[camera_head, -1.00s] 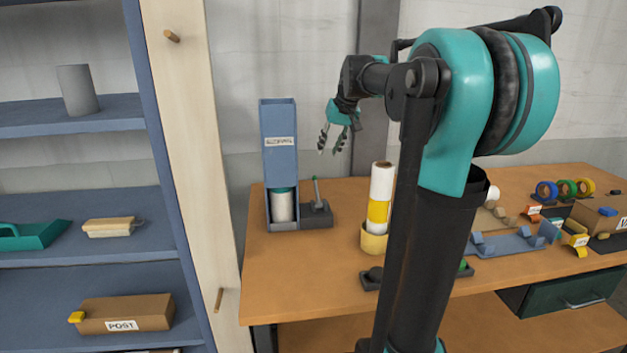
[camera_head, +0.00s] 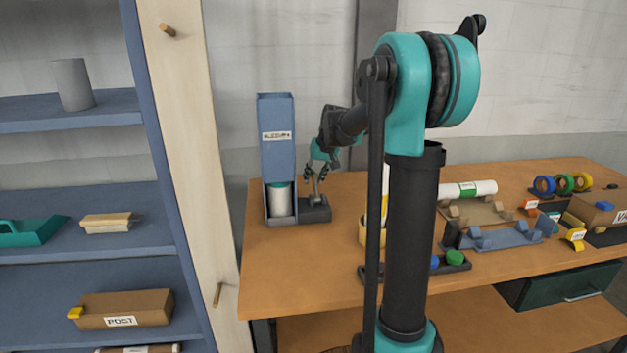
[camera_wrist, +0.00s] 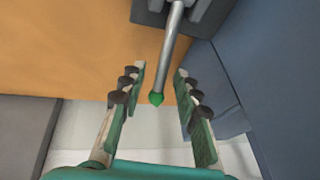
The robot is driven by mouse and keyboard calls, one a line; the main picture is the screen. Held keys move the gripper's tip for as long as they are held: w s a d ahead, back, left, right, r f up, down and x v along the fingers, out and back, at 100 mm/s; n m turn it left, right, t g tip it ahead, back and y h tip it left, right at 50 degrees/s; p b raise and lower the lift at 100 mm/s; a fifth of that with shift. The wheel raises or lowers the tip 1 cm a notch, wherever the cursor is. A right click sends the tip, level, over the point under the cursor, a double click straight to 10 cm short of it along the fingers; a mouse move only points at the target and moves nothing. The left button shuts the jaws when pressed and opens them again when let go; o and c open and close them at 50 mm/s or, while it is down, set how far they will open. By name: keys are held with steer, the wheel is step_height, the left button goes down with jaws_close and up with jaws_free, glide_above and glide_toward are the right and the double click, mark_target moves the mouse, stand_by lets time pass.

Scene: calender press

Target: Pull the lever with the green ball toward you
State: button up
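The lever (camera_wrist: 174,38) is a grey rod on a dark base block (camera_head: 315,212), which stands beside the blue dispenser at the table's left. Its small green tip (camera_wrist: 156,98) shows between my fingers in the wrist view. My gripper (camera_wrist: 160,70) is open, with one finger on each side of the lever and visible gaps to both. In the head view my gripper (camera_head: 316,174) is at the top of the lever (camera_head: 315,189) and hides the green tip. The lever looks roughly upright there.
The tall blue dispenser (camera_head: 278,140) with a white cylinder (camera_head: 281,203) stands close left of the lever. A yellow container (camera_head: 371,231) stands to the right, partly behind my arm. Blue shelves (camera_head: 85,196) stand at the left. The table front (camera_head: 300,270) is clear.

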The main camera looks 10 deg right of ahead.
steer(key=shift+w+a+f, duration=0.1)
steer(key=shift+w+f, duration=0.1)
steer(key=shift+f, duration=0.35)
jaws_close()
